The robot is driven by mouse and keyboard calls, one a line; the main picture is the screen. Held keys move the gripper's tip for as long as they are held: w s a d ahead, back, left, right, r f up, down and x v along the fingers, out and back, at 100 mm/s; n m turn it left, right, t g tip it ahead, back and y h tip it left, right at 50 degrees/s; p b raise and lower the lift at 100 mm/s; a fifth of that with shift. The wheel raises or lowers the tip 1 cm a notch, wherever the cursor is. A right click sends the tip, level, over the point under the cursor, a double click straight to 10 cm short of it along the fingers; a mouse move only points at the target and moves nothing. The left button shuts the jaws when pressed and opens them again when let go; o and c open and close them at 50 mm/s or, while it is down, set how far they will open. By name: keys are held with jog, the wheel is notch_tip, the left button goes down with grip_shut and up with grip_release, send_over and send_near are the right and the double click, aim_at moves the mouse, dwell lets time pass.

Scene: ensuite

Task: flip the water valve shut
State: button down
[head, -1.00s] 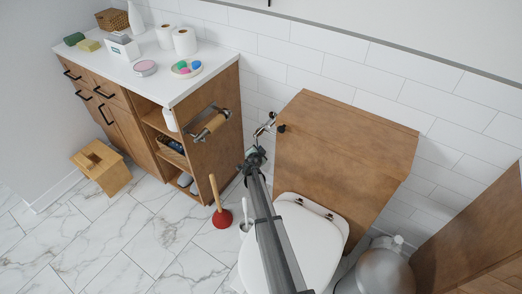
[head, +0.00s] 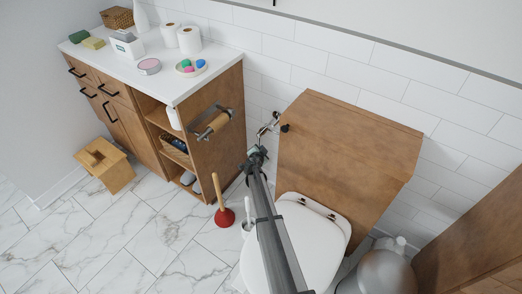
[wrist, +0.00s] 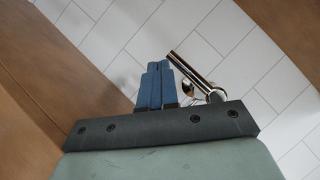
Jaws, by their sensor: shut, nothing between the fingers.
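The water valve (head: 268,126) is a small chrome fitting on the white tiled wall, between the wooden cabinet and the wooden toilet tank box. In the wrist view the valve (wrist: 196,76) shows a chrome lever slanting from upper left down to a round body at lower right. My gripper (wrist: 156,68) is shut and empty, its blue fingers side by side just left of the lever's upper end. I cannot tell whether they touch it. In the head view my gripper (head: 258,150) is just below the valve, partly hidden by my arm.
The wooden tank box (head: 345,150) stands close right of the valve. The cabinet (head: 215,150) with a toilet-roll holder (head: 212,122) is close on the left. The toilet lid (head: 310,240) and a red plunger (head: 224,216) are below. Marble floor (head: 120,235) is free at left.

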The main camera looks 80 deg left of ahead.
jog(key=d, duration=1.3)
jog(key=shift+r, duration=0.15)
jog(key=shift+w, duration=0.1)
